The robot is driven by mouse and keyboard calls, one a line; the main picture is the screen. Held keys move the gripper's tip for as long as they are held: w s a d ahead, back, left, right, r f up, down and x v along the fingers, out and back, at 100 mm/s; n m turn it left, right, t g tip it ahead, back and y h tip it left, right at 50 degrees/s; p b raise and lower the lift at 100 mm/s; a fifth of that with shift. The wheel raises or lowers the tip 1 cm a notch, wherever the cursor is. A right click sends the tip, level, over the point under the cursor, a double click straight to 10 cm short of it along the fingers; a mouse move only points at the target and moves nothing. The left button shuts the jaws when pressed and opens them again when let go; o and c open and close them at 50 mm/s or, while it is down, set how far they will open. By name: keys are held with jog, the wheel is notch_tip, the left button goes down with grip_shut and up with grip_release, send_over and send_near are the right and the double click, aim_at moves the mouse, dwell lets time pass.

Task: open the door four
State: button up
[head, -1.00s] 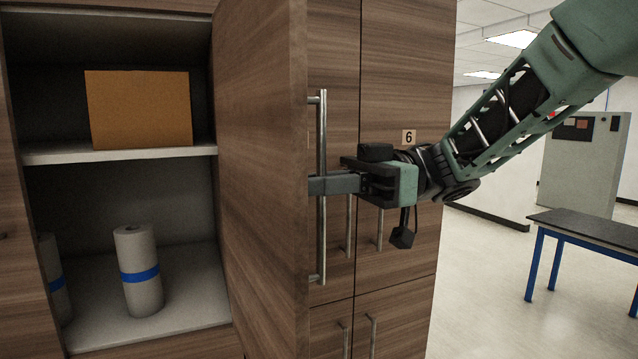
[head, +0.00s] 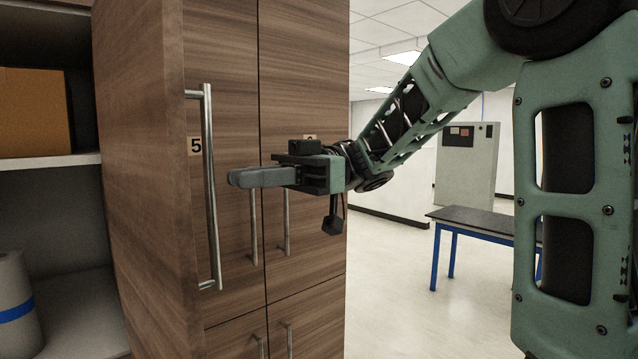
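The open cabinet door (head: 145,180) stands swung out toward me, its inner face in view. No number four shows on it. Its long metal handle (head: 211,190) sticks out from the far side, past the door's edge. My gripper (head: 235,179) is to the right of the handle, apart from it, with its fingers pointing left. The fingers show side-on as one grey bar, so their gap is hidden. Nothing shows in them.
The open compartment holds an orange box (head: 32,112) on a shelf (head: 50,163) and a white roll (head: 14,300) below. Behind the handle is a closed door labelled 5 (head: 196,146). A blue-legged table (head: 480,222) stands right, with clear floor around it.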

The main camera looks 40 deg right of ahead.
jog(key=d+p, duration=0.6)
jog(key=d, duration=0.5)
jog(key=shift+d, duration=0.15)
dwell(0.6)
